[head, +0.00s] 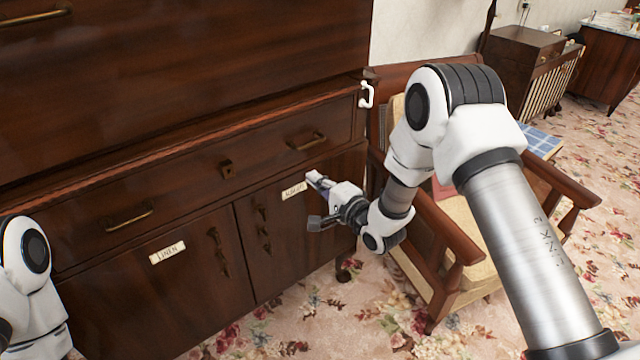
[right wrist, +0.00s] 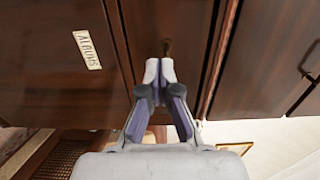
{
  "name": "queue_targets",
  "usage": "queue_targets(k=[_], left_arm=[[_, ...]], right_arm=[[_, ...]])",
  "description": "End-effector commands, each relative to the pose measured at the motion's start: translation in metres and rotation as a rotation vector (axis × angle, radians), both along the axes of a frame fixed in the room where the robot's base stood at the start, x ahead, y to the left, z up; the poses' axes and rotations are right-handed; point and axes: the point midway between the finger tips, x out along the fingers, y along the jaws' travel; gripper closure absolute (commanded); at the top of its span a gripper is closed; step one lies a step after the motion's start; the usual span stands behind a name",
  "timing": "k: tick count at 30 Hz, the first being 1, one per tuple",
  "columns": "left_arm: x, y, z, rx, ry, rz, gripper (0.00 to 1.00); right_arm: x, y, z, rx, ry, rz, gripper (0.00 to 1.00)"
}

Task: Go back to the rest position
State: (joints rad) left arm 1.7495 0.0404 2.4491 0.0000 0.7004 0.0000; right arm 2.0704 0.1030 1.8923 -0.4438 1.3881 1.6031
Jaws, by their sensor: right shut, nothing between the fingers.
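My right gripper (head: 317,180) is in front of the dark wooden cabinet (head: 185,290), by the right door's label (head: 293,190). Its fingers are shut and empty. In the right wrist view the fingertips (right wrist: 160,70) meet in front of the dark wood, and the label (right wrist: 86,50) shows upside down, reading "ALBUMS". I cannot tell whether the fingertips touch the wood. My right arm reaches across from the lower right. Part of my left arm shows at the lower left edge; its gripper is out of view.
The cabinet has a shut-looking drawer with brass handles (head: 310,142) above two closed doors; the left label (head: 167,252) reads "LINEN". A wooden armchair (head: 445,235) stands close beside and behind my right arm. Floral carpet (head: 290,320) is open in front.

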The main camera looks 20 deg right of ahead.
Motion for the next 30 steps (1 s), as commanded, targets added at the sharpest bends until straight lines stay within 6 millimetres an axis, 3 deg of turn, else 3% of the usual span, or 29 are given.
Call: queue_targets(k=[7,11,14,18,20,21,24,27,30], left_arm=[[0.0,0.0,0.008,0.0,0.001,0.0,0.64],[0.0,0.0,0.031,0.0,0.0,0.0,0.64],[0.0,0.0,0.045,0.0,0.0,0.0,0.64],[0.0,0.0,0.059,0.0,0.001,0.0,0.64],[0.0,0.0,0.063,0.0,0.001,0.0,0.64],[0.0,0.0,0.065,0.0,0.001,0.0,0.64],[0.0,0.0,0.064,0.0,0.001,0.0,0.64],[0.0,0.0,0.063,0.0,0.001,0.0,0.64],[0.0,0.0,0.063,0.0,0.001,0.0,0.64]], right_arm=[[-0.011,-0.001,-0.007,-0.002,0.025,0.002,1.0],[-0.047,0.005,-0.054,-0.004,0.176,0.003,1.0],[-0.105,0.003,-0.114,-0.105,0.396,-0.024,1.0],[-0.215,-0.01,-0.183,-0.454,0.703,0.041,1.0],[-0.267,-0.018,-0.201,-0.629,0.825,0.129,1.0],[-0.302,-0.023,-0.209,-0.748,0.9,0.211,1.0],[-0.382,-0.036,-0.216,-1.03,1.035,0.495,1.0],[-0.42,-0.043,-0.214,-1.203,1.049,0.751,1.0],[-0.428,-0.044,-0.214,-1.29,1.002,0.897,1.0]])
